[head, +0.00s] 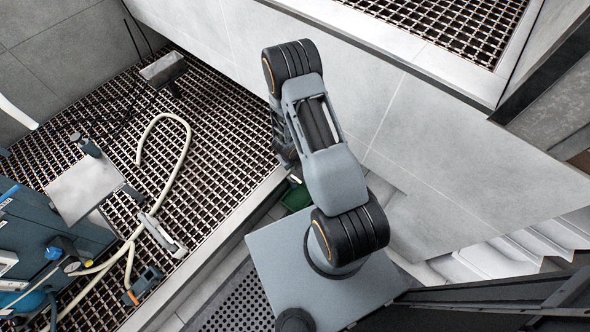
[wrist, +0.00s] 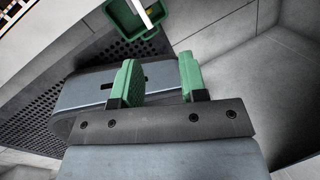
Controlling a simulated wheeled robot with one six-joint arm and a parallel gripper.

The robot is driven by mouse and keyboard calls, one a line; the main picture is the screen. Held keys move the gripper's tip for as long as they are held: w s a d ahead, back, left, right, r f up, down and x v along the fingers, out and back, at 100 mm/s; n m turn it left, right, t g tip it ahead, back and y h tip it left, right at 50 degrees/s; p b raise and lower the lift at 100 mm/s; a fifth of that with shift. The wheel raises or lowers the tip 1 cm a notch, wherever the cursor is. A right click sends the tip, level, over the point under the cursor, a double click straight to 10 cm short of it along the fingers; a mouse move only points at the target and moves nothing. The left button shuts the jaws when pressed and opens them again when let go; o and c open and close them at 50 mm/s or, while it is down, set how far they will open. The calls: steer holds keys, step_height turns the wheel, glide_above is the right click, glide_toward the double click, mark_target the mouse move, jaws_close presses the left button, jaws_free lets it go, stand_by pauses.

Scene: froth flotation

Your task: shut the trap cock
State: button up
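My gripper (wrist: 161,80) shows in the wrist view with two green fingers set apart and nothing between them. In the head view my arm hides it. I cannot surely pick out the trap cock. Candidates in the head view are a small blue-knobbed fitting (head: 55,253) on the blue machine and a blue-grey piece with orange marks (head: 145,282) near the hose on the grating. Whether either is open or shut cannot be told. Both are at the left, well away from my arm. The wrist view shows neither.
The blue machine (head: 40,230) stands on the grating (head: 215,120). A cream hose (head: 184,160) loops over it, with a pale fitting (head: 163,236) beside the hose. A green bin (head: 297,197) lies beside my base and shows in the wrist view (wrist: 128,22). A pale wall (head: 400,110) stands behind my arm.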

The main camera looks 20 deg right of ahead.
mark_target(298, 180)
steer(key=f+n+b, duration=0.1)
steer(key=f, duration=0.4)
steer(key=d+f+n+b, duration=0.1)
steer(key=f+b, duration=0.1)
steer(key=f, duration=0.4)
steer(key=f+n+b, duration=0.1)
steer(key=f, duration=0.4)
steer(key=shift+s+d+f+g+y, duration=0.2)
steer(key=shift+s+f+g+y, duration=0.05)
steer(key=shift+g+y, duration=0.15)
steer(key=shift+c, duration=0.5)
jaws_close()
